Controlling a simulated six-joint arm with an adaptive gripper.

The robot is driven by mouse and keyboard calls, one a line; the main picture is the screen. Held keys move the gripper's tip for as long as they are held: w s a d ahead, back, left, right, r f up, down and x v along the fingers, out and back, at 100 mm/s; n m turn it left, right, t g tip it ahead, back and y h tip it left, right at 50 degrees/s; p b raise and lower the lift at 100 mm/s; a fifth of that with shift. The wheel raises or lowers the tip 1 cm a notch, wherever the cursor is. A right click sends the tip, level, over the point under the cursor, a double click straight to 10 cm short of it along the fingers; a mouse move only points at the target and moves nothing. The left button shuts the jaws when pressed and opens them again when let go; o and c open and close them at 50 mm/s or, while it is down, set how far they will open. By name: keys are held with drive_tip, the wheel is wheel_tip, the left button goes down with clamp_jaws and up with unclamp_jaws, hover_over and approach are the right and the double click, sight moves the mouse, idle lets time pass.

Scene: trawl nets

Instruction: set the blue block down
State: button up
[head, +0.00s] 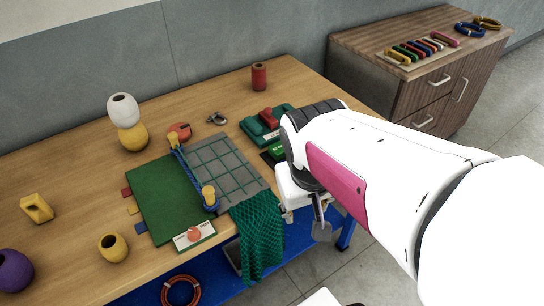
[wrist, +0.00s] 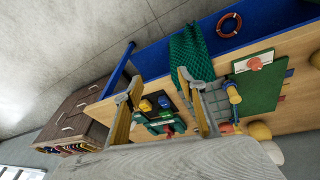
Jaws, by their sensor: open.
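In the wrist view, a small blue block (wrist: 164,102) sits on a dark tray or mat (wrist: 178,98) beside a yellow block (wrist: 145,105). A green item with a red part (wrist: 166,128) lies close to them. My gripper (wrist: 153,86) is open, its two fingers apart on either side of this view of the blocks, with nothing held between them. In the head view my gripper (head: 319,218) hangs at the table's front edge, right of the green net. There my arm hides the blue block and most of the dark mat (head: 270,159).
The green net (head: 258,232) drapes over the front edge of the wooden table (head: 75,180). A green board (head: 165,200) and grey grid (head: 225,165) carry yellow posts with blue rope. A white jar (head: 123,108) rests on a yellow one. A wooden cabinet (head: 385,85) stands at the back right.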

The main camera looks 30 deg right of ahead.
drive_tip(key=w+d+f+h, duration=0.15)
drive_tip(key=d+f, duration=0.35)
drive_tip(key=d, duration=0.5)
drive_tip(key=w+d+f+h, duration=0.1)
drive_tip(key=w+d+f, duration=0.3)
drive_tip(key=d, duration=0.6)
drive_tip(key=w+a+n+t+y, duration=0.1)
drive_tip(key=w+a+t, duration=0.1)
drive_tip(key=w, duration=0.1)
drive_tip(key=w+a+n+t+y, duration=0.1)
drive_tip(key=w+a+t+y, duration=0.1)
drive_tip(key=w, duration=0.1)
drive_tip(key=w+a+f+n+t+y, duration=0.1)
drive_tip(key=w+a+t, duration=0.1)
drive_tip(key=w+a, duration=0.1)
drive_tip(key=shift+w+a+f+n, duration=0.1)
drive_tip(key=shift+w+n, duration=0.2)
drive_tip(key=shift+w, duration=0.1)
drive_tip(key=shift+w+a+r+t+y, duration=0.25)
drive_tip(key=shift+a+t+y, duration=0.05)
drive_tip(key=shift+y, duration=0.05)
drive_tip(key=shift+f, duration=0.1)
drive_tip(key=shift+x, duration=1.25)
